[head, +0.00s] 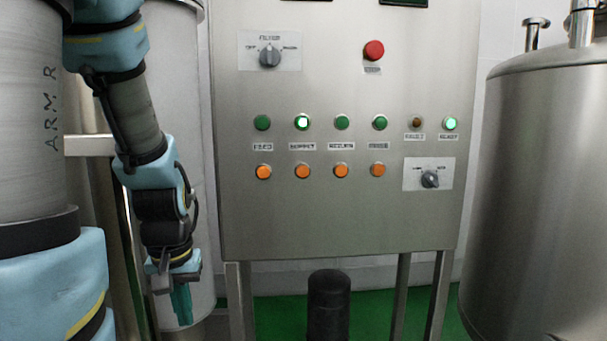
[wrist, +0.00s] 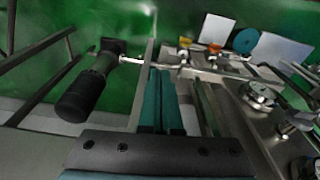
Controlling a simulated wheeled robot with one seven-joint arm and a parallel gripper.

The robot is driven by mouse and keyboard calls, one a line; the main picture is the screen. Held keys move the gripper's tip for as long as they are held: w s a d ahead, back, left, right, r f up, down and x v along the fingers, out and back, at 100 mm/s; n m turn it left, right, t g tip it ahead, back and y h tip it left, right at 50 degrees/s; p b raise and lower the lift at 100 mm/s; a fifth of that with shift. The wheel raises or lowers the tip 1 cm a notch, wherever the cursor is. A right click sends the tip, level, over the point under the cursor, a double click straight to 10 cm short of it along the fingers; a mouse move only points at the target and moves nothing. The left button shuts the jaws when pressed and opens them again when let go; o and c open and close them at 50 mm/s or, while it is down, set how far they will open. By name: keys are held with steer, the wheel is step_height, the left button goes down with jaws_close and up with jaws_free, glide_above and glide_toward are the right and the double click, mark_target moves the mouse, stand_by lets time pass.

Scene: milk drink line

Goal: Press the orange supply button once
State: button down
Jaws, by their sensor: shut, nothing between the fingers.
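The orange supply button (head: 302,171) is second from the left in a row of orange buttons on the steel control panel (head: 340,225). The label above it seems to read SUPPLY, and the green lamp (head: 302,122) over that label is lit. My gripper (head: 182,308) hangs down left of the panel, lower than the button and well apart from it. It also shows in the wrist view (wrist: 162,75), its teal fingers together and empty. I cannot make out the supply button in the wrist view.
Other orange buttons (head: 263,172) (head: 341,171) flank the supply button. A red button (head: 373,51) and rotary switches (head: 269,56) (head: 430,179) are also on the panel. A steel tank (head: 540,190) stands right; a black cylinder (head: 328,305) stands below. Space before the panel looks clear.

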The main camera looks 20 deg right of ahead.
mark_target(303, 172)
steer(key=w+d+r+m+t+y, duration=0.3)
steer(key=d+r+m+t, duration=0.2)
steer(key=d+r, duration=0.5)
steer(key=w+d+r+m+t+y, duration=0.3)
steer(key=d+r+m, duration=0.6)
steer(key=d, duration=0.7)
steer(key=shift+r+m+t+y, duration=0.3)
steer(key=shift+r+t, duration=0.35)
steer(key=shift+t, duration=0.25)
steer(key=shift+w+d+p, duration=0.25)
steer(key=shift+w+p, duration=0.1)
steer(key=shift+w, duration=1.1)
steer(key=shift+w+d+p, duration=0.3)
steer(key=shift+w, duration=1.2)
steer(key=shift+w+d+p, duration=0.25)
steer(key=shift+w+p, duration=0.1)
steer(key=shift+w, duration=1.1)
steer(key=shift+w, duration=0.4)
